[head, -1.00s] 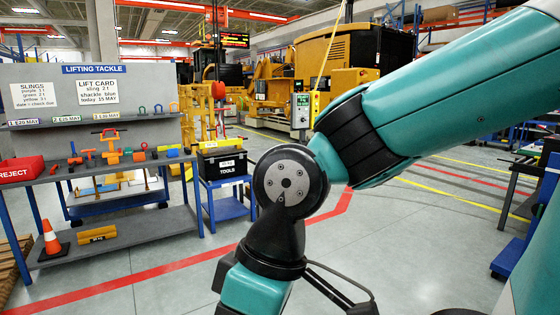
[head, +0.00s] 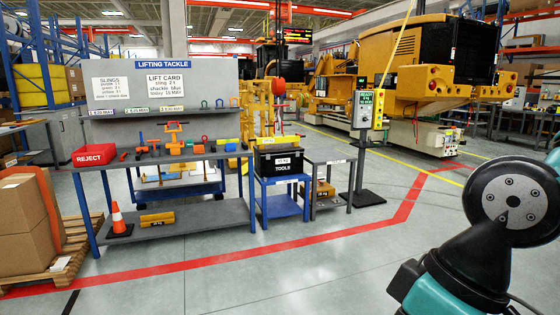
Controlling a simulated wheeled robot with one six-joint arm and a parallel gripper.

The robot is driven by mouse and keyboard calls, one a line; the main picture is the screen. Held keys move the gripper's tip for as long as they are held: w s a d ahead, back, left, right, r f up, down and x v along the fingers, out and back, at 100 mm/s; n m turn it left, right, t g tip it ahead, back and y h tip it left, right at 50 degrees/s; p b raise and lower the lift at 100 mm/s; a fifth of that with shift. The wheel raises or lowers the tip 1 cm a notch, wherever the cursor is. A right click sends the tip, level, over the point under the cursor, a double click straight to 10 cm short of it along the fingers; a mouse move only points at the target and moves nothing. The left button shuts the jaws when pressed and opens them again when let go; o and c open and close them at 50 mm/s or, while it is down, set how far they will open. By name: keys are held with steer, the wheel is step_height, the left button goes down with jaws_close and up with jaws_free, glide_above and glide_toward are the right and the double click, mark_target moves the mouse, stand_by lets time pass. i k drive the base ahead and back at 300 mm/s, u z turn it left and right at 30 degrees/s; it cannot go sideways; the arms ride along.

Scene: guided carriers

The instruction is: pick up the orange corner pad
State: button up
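Several small orange items stand on the upper deck of the lifting tackle bench (head: 110,163). One is a chunky orange piece (head: 175,149) below a tall orange upright with a crossbar. A smaller orange block (head: 198,149) sits to its right, and orange pieces (head: 142,148) stand to its left. They are too small to tell which is the corner pad. My gripper is out of view; only my arm's dark joint and teal link show at the lower right, well apart from the bench.
A red REJECT bin (head: 95,155) is at the bench's left end. A traffic cone (head: 118,218) and yellow block (head: 157,219) are on the lower shelf. A black toolbox (head: 279,160) stands on a blue stand to the right. Boxes on a pallet (head: 28,276) are at left. The floor in front is clear.

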mark_target(197, 149)
steer(key=u, duration=0.15)
steer(key=i, duration=1.95)
steer(key=u, duration=0.4)
steer(key=i, duration=2)
steer(key=u, duration=0.35)
steer(key=i, duration=2.25)
steer(key=u, duration=0.1)
